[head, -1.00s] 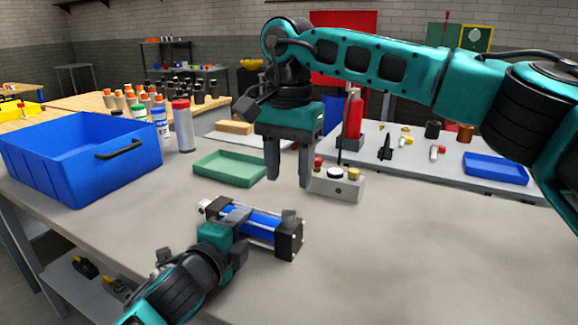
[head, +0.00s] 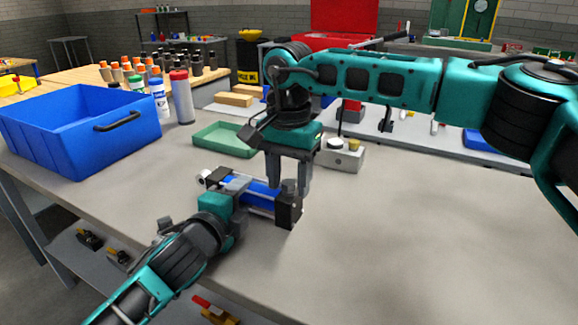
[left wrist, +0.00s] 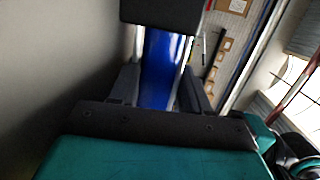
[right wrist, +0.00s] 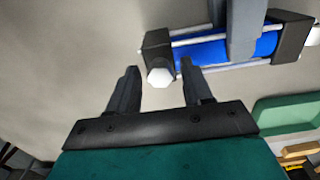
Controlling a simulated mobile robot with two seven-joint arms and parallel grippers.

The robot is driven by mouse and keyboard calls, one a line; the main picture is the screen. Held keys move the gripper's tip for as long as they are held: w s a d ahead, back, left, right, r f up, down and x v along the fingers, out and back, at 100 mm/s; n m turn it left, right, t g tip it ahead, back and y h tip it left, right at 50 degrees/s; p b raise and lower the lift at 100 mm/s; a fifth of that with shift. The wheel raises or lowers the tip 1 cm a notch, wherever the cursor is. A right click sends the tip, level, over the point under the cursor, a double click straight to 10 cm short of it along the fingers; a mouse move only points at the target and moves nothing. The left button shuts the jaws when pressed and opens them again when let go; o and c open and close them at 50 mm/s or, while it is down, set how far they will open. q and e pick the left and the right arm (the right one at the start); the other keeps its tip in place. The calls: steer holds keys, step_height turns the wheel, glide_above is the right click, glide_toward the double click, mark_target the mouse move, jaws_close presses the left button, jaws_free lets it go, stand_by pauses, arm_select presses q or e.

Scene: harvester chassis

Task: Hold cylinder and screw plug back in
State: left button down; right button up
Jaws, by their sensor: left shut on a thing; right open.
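The blue cylinder (head: 262,193) with black end caps lies on the grey table. My left gripper (head: 240,196) is shut around its barrel; the blue barrel also shows between the fingers in the left wrist view (left wrist: 160,70). A pale hex-headed plug (right wrist: 160,77) is at the black end cap (right wrist: 156,46) in the right wrist view; how deep it sits I cannot tell.
A green tray (head: 226,151) and a light block with knobs (head: 342,160) stand behind the cylinder. A blue bin (head: 60,150) is at the left, with bottles (head: 181,100) beside it. The table to the right is clear.

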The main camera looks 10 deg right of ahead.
steer(key=shift+c, duration=0.5)
jaws_close()
steer(key=m, duration=0.9)
steer(key=shift+m, duration=0.3)
steer(key=m, duration=0.3)
steer(key=shift+m, duration=0.4)
steer(key=m, duration=0.3)
steer(key=shift+m, duration=0.4)
steer(key=m, duration=0.7)
steer(key=shift+o, duration=0.9)
jaws_free()
